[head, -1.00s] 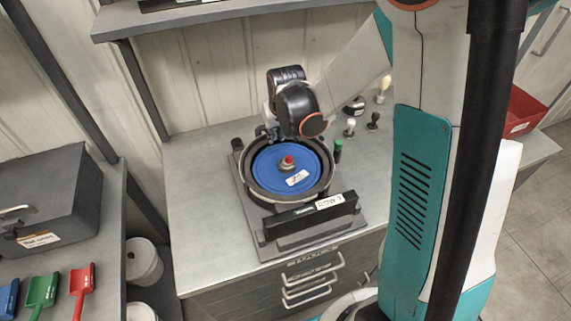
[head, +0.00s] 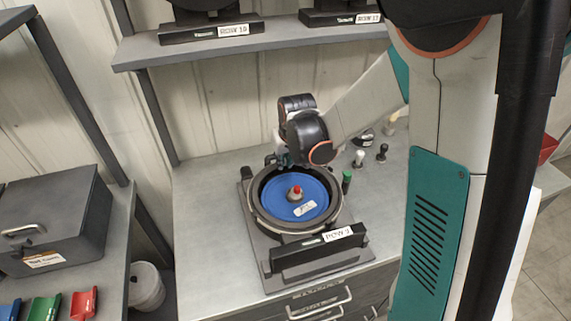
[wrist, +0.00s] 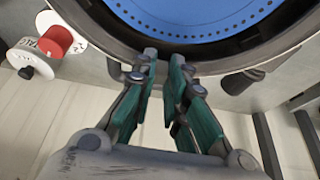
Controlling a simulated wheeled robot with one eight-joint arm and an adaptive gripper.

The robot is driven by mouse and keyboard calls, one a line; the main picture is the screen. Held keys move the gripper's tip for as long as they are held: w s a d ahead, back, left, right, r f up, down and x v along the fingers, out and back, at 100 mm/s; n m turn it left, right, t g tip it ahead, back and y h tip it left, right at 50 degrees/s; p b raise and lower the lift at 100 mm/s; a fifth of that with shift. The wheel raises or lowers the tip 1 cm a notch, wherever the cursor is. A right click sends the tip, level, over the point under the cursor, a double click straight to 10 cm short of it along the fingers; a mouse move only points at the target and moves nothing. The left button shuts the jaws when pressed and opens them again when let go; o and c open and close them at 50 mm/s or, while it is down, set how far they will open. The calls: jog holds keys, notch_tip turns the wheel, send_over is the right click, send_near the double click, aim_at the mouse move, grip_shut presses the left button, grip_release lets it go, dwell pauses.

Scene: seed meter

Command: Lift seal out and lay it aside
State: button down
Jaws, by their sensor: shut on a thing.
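The row meter unit (head: 268,245) sits on the grey bench, with a blue perforated disc (head: 311,191) in its round housing. The disc has a red-topped hub (head: 296,191) and a white label. A dark ring, which looks like the seal (head: 336,200), surrounds the disc; its edge also shows in the wrist view (wrist: 105,30). My gripper (wrist: 164,58) is shut at the ring's edge, its fingertips close together. In the head view my wrist covers the fingertips at the far side of the housing. I cannot tell whether the ring is clear of the housing.
A dark box (head: 55,215) and coloured scoops sit on the left bench. A shelf (head: 240,45) with more meters hangs above. Bare bench lies left of the meter.

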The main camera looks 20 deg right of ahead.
notch_tip(320, 180, up, 19)
jog(key=p, duration=0.4)
jog(key=shift+f, duration=0.2)
jog(key=shift+f, duration=0.1)
